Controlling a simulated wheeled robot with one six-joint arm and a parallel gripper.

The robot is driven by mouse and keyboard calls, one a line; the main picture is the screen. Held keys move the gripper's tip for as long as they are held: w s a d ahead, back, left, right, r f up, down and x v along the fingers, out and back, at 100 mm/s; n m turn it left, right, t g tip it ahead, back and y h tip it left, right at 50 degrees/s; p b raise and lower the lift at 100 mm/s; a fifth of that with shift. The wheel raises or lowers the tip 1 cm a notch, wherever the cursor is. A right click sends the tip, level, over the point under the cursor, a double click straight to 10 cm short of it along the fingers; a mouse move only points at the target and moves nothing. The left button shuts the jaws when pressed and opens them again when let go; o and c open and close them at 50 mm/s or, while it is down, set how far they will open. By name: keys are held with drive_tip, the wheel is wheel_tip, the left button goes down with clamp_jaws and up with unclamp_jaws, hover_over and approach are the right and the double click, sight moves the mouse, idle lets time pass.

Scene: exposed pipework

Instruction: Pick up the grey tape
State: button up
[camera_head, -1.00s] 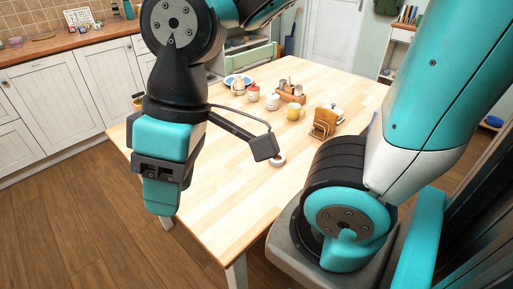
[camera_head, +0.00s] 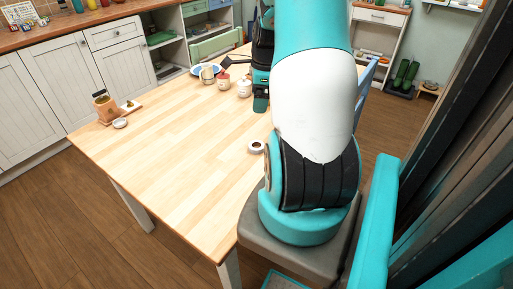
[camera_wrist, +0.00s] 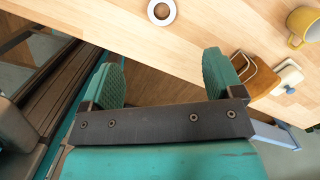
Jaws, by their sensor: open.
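The grey tape (camera_head: 256,147) is a small pale ring lying flat on the wooden table, near the edge closest to my arm. In the wrist view the tape (camera_wrist: 161,12) shows at the top, beyond the fingertips and between their lines. My gripper (camera_wrist: 163,76) is open, with its two teal fingers well apart and nothing between them. It is apart from the tape, and the gap between the fingers shows brown floor past the table edge. In the head view my gripper (camera_head: 261,100) is mostly hidden behind my arm, farther back than the tape.
The wooden table (camera_head: 170,130) is largely bare left of the tape. Jars (camera_head: 223,81) and a plate stand at its back. A wooden holder (camera_head: 105,108) is at its left corner. In the wrist view, a yellow mug (camera_wrist: 303,25) and a brown rack (camera_wrist: 262,78) are to the right.

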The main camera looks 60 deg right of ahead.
hover_over(257, 143)
drive_tip(key=a, duration=0.1)
drive_tip(key=shift+m, duration=0.3)
drive_tip(key=f, duration=1.2)
drive_tip(key=shift+s+a+f, duration=0.2)
drive_tip(key=shift+s, duration=0.15)
wheel_tip(257, 143, down, 5)
drive_tip(key=shift+f+p, duration=0.15)
drive_tip(key=shift+p, duration=0.15)
drive_tip(key=c, duration=1)
